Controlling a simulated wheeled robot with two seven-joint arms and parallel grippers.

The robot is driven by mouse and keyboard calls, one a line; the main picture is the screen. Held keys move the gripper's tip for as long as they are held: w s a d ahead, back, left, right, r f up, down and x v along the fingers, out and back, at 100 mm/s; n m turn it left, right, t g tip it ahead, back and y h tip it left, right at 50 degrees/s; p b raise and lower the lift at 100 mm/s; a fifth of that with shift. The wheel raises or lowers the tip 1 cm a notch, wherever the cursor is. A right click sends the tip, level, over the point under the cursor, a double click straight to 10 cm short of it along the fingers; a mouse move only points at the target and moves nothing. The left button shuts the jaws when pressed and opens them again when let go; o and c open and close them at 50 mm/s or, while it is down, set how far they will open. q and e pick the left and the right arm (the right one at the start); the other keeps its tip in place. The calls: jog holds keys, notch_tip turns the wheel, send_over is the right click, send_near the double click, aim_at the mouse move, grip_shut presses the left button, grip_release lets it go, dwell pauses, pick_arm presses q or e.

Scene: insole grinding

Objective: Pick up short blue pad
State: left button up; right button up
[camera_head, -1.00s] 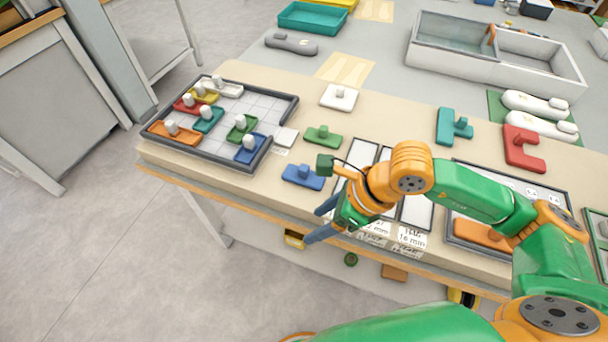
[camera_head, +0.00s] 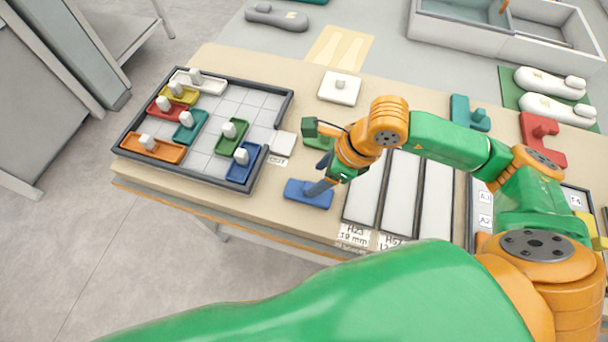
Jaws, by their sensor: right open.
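A short blue pad (camera_head: 297,194) lies flat on the beige table, to the right of the dark-rimmed tray and near the table's front edge. My right gripper (camera_head: 319,187) is over this pad's right part, with its fingers pointing down and left at it. The jaws are open; the fingers overlap in the picture and hide the pad's knob, so I cannot tell whether they touch it. Another blue piece (camera_head: 240,170) with a white knob sits in the tray's front right corner. My left gripper is out of view.
The dark-rimmed tray (camera_head: 193,184) holds several coloured knobbed pieces. A green pad (camera_head: 316,142) lies behind my right gripper, partly hidden. A white pad (camera_head: 340,89) is farther back. Pale slots (camera_head: 403,187) lie right of the blue pad. My green arm covers the foreground.

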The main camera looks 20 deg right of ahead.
jog(key=f, duration=0.2)
jog(key=a+f+p, duration=0.1)
jog(key=shift+s+a+f+p, duration=0.1)
jog(key=shift+a+f+p, duration=0.1)
jog(key=shift+f+p, duration=0.15)
jog(key=shift+a+f, duration=0.1)
jog(key=shift+f, duration=0.25)
jog(key=shift+w+f, duration=0.15)
jog(key=shift+w, duration=0.25)
jog(key=shift+s, duration=0.15)
grip_shut()
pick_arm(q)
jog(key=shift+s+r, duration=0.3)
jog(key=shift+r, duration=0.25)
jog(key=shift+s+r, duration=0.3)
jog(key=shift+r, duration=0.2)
